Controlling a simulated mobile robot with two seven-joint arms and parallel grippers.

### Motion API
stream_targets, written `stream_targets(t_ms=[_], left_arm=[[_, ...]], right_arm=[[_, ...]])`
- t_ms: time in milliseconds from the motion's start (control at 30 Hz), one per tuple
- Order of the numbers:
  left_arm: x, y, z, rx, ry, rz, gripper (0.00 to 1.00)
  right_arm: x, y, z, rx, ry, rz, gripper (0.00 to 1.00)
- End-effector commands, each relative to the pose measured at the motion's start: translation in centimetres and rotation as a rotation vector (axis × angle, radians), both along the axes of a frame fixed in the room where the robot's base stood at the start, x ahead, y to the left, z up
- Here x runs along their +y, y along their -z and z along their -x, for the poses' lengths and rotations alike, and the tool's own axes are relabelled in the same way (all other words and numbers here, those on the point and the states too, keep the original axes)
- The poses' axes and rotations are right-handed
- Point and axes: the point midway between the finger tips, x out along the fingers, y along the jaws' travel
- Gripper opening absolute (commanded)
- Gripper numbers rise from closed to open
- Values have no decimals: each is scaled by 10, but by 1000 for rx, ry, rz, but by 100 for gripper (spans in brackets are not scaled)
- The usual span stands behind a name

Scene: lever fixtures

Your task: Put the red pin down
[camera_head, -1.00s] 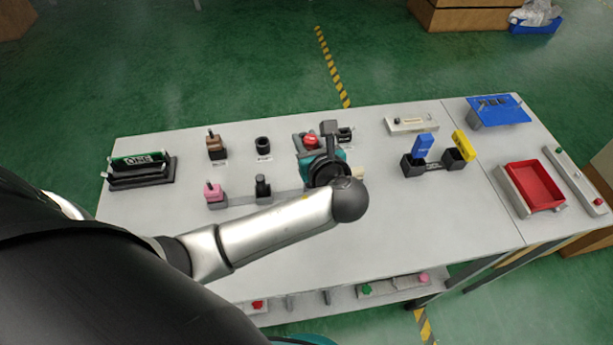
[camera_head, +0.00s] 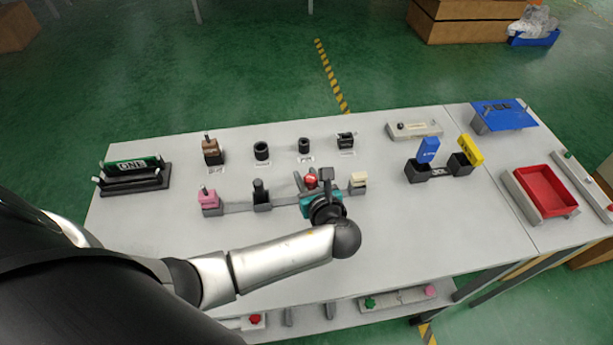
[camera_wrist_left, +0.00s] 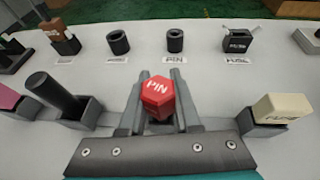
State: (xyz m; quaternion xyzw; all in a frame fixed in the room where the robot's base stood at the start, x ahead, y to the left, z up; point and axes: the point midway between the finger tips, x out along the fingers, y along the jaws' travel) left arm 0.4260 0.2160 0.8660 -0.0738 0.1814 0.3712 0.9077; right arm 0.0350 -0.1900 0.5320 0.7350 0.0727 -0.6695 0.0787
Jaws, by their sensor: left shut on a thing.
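The red pin (camera_head: 311,181), marked PIN, is between the fingers of my left gripper (camera_head: 313,184), which is shut on it. In the left wrist view the red pin (camera_wrist_left: 157,96) stands between the two grey fingers. It is in the front row, between a black cylinder (camera_head: 260,194) and a cream FUSE block (camera_head: 358,181), each in a grey holder. The pin's lower end is hidden, so I cannot tell whether it sits in a holder. Behind it, a black socket (camera_head: 304,146) with a PIN label stands empty. My right gripper is not in view.
A pink block (camera_head: 209,199) is at the front row's left end. The back row has a brown block (camera_head: 211,152), another black socket (camera_head: 262,151) and a FUSE fixture (camera_head: 346,140). A red tray (camera_head: 545,190) is at right.

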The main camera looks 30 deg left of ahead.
Motion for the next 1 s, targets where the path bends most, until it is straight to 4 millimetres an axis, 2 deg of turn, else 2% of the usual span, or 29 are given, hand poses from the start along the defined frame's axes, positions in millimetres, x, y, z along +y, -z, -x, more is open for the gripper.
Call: stream_targets(t_ms=[100, 133, 367, 700, 867, 1000], left_arm=[[0, 3, 0, 0, 0, 0, 0], [0, 3, 0, -1, 0, 1, 34], [0, 2, 0, 0, 0, 0, 59], [0, -1, 0, 0, 0, 0, 61], [-16, -10, 16, 2, 2, 3, 61], [-36, -23, 36, 1, 1, 5, 61]], right_arm=[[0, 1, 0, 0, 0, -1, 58], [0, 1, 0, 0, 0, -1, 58], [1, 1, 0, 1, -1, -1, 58], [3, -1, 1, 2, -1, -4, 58], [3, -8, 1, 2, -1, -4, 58], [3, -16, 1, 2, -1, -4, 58]])
